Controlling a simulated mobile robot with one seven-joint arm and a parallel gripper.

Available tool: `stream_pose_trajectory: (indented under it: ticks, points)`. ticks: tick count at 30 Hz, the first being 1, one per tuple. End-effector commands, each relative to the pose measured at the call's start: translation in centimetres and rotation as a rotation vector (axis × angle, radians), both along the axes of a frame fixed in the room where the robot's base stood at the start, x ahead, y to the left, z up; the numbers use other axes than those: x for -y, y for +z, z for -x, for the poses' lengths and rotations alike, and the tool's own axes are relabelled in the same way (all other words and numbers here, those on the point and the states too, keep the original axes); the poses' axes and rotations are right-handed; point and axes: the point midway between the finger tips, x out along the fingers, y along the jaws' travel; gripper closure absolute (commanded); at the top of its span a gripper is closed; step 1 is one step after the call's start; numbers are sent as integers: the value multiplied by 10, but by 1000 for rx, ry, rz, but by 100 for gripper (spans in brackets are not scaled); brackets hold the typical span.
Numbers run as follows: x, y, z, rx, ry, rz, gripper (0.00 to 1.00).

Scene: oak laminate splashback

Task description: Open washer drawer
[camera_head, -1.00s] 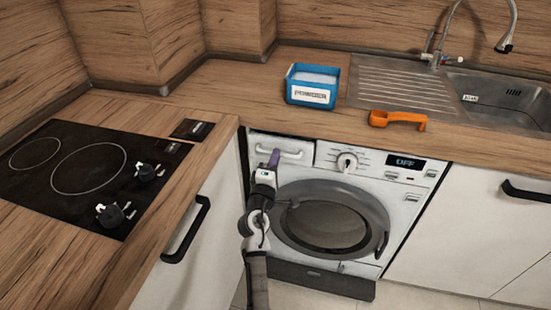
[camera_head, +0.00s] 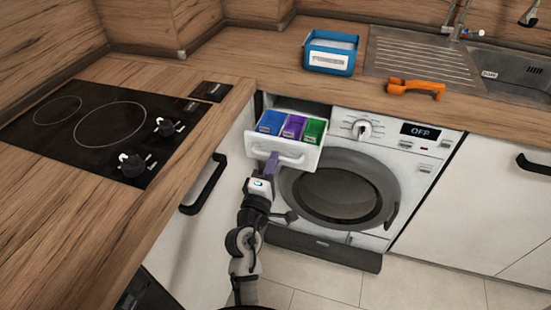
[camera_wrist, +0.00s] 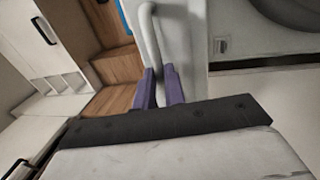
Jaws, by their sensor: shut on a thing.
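The washer drawer (camera_head: 303,155) is pulled out from the upper left of the washing machine (camera_head: 343,185). It shows blue, purple and green compartments. My gripper (camera_head: 272,162) is at the left part of the drawer's white front. In the wrist view, its purple fingers (camera_wrist: 159,86) are shut on the white bar handle (camera_wrist: 148,35), one on each side of it. The machine's round door is closed and its display reads OFF.
A blue powder box (camera_head: 331,52) and an orange scoop (camera_head: 412,87) are on the wooden counter above the machine. A cabinet with a black handle (camera_head: 204,184) stands close on the left, below the hob (camera_head: 95,130). Floor in front of the machine is clear.

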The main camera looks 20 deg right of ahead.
Motion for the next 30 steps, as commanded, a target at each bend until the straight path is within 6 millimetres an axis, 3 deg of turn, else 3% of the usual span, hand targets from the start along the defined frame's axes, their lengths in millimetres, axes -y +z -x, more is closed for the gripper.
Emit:
stream_pose_trajectory:
  ticks: [11, 12, 17, 30]
  points:
    - [-1, 0, 2, -1, 0, -1, 100]
    - [-1, 0, 2, -1, 0, -1, 86]
    - [-1, 0, 2, 0, 0, 0, 67]
    - [-1, -1, 1, 0, 0, 0, 67]
